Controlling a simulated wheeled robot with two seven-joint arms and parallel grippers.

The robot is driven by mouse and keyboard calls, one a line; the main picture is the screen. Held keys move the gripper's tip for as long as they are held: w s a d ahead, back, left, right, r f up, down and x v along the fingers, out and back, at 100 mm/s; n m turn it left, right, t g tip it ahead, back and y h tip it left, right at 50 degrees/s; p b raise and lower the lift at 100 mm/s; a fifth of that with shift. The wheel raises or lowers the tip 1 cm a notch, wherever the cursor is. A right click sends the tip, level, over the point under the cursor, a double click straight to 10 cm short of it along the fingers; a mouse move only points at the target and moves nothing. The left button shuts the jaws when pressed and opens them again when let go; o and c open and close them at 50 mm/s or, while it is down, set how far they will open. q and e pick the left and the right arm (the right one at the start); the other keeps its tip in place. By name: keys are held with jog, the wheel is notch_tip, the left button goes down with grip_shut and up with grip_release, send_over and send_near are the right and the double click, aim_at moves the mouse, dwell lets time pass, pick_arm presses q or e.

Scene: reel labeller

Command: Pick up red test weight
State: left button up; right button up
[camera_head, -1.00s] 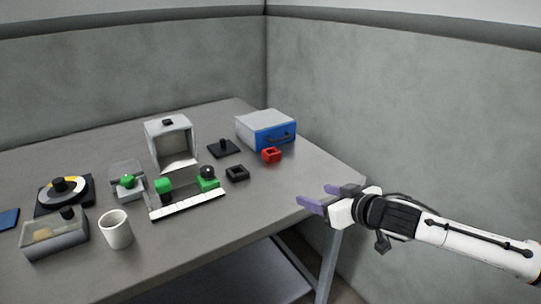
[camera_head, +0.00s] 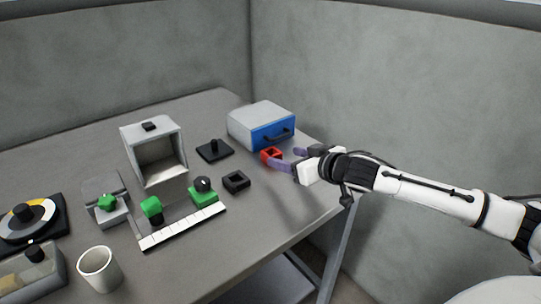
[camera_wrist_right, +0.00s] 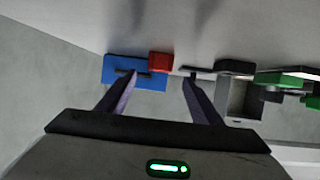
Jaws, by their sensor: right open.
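The red test weight (camera_head: 269,154) is a small red block with a square opening on top, standing on the table in front of the blue-fronted box. My right gripper (camera_head: 284,158) is open with its purple fingers right by the weight, one fingertip close to its near side. In the right wrist view the red weight (camera_wrist_right: 160,62) shows just beyond and between the two open fingertips (camera_wrist_right: 160,79). Whether a finger touches it I cannot tell. My left gripper is not in view.
The grey box with a blue front and handle (camera_head: 272,134) stands just behind the weight. A black square holder (camera_head: 236,182) and a black plate with a post (camera_head: 214,151) lie to the left. A white ruled strip (camera_head: 183,227) and a white cup (camera_head: 99,270) are further left.

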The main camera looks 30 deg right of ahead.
aim_at(276, 155)
jog(key=shift+x, duration=3.45)
jog(key=shift+s+f, duration=0.1)
jog(key=c, duration=1.2)
jog(key=shift+c, duration=0.8)
